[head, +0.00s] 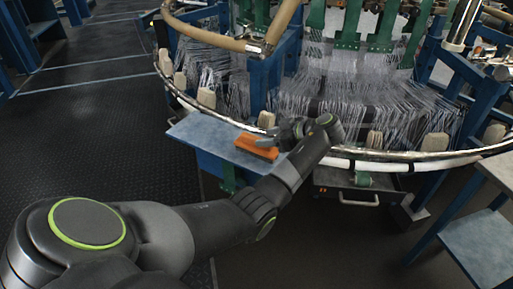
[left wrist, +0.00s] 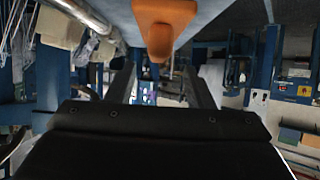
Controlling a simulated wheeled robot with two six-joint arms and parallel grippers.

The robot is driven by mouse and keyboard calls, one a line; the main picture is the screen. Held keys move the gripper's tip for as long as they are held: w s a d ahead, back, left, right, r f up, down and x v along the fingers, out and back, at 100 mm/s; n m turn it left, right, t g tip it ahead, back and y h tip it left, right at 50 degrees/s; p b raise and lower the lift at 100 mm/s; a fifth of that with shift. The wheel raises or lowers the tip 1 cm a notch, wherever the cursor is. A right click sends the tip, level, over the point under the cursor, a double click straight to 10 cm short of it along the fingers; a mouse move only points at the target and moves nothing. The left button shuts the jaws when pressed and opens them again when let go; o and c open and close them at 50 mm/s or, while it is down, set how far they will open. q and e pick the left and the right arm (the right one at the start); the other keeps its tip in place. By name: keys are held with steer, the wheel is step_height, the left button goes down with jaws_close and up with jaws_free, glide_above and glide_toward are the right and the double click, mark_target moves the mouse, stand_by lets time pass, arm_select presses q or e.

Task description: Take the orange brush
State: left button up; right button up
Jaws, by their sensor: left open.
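The orange brush (head: 256,146) lies on a small grey-blue shelf (head: 205,135) at the front of the loom. In the left wrist view the brush (left wrist: 163,22) shows at the top centre, with its rounded handle end towards my gripper. My left gripper (head: 279,136) is just right of the brush in the head view, close to the shelf's right end. In the left wrist view the two fingers of this gripper (left wrist: 159,72) stand apart with nothing between them, the handle end showing just beyond. My right gripper is not in view.
The loom's curved metal rail (head: 398,156) runs right behind the shelf and my gripper, with beige blocks (head: 206,97) and many fine threads behind it. A table (head: 480,245) stands at the lower right. Open dark floor (head: 90,130) lies to the left.

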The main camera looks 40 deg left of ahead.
mark_target(257, 137)
arm_select(q)
steer(key=shift+f+x, duration=0.25)
steer(key=shift+x, duration=2.55)
steer(key=shift+w+d, duration=0.15)
steer(key=shift+d, duration=0.05)
jaws_close()
